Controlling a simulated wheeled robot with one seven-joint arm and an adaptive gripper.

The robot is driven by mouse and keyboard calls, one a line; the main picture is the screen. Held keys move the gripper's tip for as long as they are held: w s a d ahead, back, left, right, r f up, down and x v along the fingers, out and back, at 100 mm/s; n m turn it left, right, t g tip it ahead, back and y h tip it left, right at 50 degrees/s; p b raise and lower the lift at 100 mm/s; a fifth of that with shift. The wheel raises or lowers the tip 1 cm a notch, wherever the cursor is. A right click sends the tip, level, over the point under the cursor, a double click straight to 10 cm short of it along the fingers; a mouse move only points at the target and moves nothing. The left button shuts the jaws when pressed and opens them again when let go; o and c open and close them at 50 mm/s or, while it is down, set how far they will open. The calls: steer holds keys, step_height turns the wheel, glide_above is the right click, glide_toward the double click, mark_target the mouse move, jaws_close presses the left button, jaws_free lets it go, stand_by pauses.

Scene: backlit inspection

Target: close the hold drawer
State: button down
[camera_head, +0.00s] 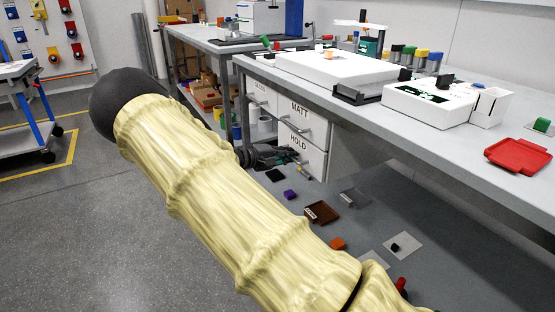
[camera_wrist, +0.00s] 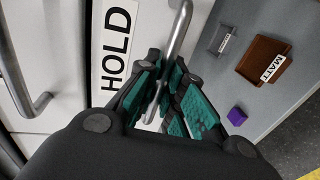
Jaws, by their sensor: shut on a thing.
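The white hold drawer (camera_head: 314,160), labelled HOLD, is the low drawer under the long bench, below the drawer labelled MATT. Its front also shows in the wrist view (camera_wrist: 137,52), with the label beside a metal bar handle (camera_wrist: 180,32). My gripper (camera_wrist: 158,92) is shut on this handle, its teal-padded fingers on both sides of the bar. In the head view my gripper (camera_head: 288,159) is small and dark in front of the drawer, partly behind my arm. I cannot tell how far the drawer stands out.
The MATT drawer (camera_head: 300,121) is just above. A brown tray (camera_head: 322,212), a purple block (camera_head: 290,195) and several other small things lie on the grey surface below. The bench top (camera_head: 430,130) holds white boxes and a red tray (camera_head: 518,157). Open floor lies at left.

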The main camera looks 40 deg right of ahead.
steer(key=shift+d+r, duration=0.1)
steer(key=shift+d, duration=0.1)
steer(key=c, duration=1.5)
jaws_free()
steer(key=shift+s+d, duration=0.1)
steer(key=shift+d, duration=0.05)
steer(key=v, duration=1.2)
